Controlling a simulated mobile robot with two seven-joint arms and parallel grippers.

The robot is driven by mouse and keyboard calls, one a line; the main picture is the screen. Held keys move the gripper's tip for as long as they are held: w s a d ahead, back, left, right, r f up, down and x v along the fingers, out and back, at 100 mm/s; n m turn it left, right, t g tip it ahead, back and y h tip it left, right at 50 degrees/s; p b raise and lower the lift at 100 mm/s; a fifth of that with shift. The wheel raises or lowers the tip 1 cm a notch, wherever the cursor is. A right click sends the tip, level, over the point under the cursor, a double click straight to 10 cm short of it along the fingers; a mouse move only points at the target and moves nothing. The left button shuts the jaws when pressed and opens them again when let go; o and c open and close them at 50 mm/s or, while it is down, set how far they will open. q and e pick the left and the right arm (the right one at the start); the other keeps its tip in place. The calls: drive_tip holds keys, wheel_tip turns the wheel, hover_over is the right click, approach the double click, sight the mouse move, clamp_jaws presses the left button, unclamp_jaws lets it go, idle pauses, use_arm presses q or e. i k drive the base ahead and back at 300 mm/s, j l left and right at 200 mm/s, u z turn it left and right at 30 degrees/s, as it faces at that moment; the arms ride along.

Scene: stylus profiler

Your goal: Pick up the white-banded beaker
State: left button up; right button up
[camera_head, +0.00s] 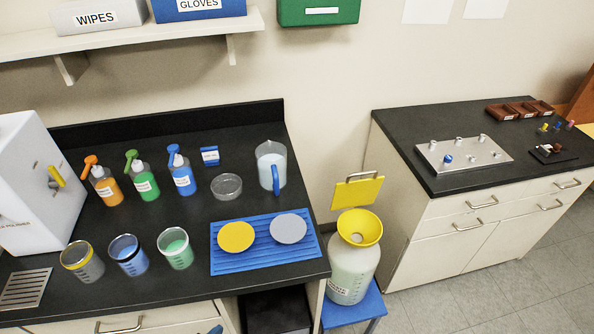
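Three beakers stand in a row near the front left of the dark bench. The right one (175,249) has a pale rim that looks white and holds green liquid; it appears to be the white-banded beaker. It stands upright, just left of the blue ribbed mat. The middle beaker (128,256) has a blue rim and blue contents. The left beaker (82,263) has a yellow rim and greyish contents. Neither of my grippers can be made out in the head view.
The blue mat (262,262) holds a yellow disc (236,237) and a grey disc (288,228). Several squirt bottles (143,183), a glass dish (227,187) and a handled jug (271,167) stand behind. A funnelled carboy (352,270) stands right of the bench. A small blue shape at the bottom edge is unclear.

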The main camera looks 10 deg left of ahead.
sight(173, 243)
drive_tip(key=u, duration=1.15)
drive_tip(key=j+z, duration=0.1)
drive_tip(key=z, duration=1.4)
drive_tip(key=u, duration=1.5)
drive_tip(key=i+j+z, duration=0.25)
drive_tip(key=j+z, duration=0.25)
drive_tip(key=j, duration=0.25)
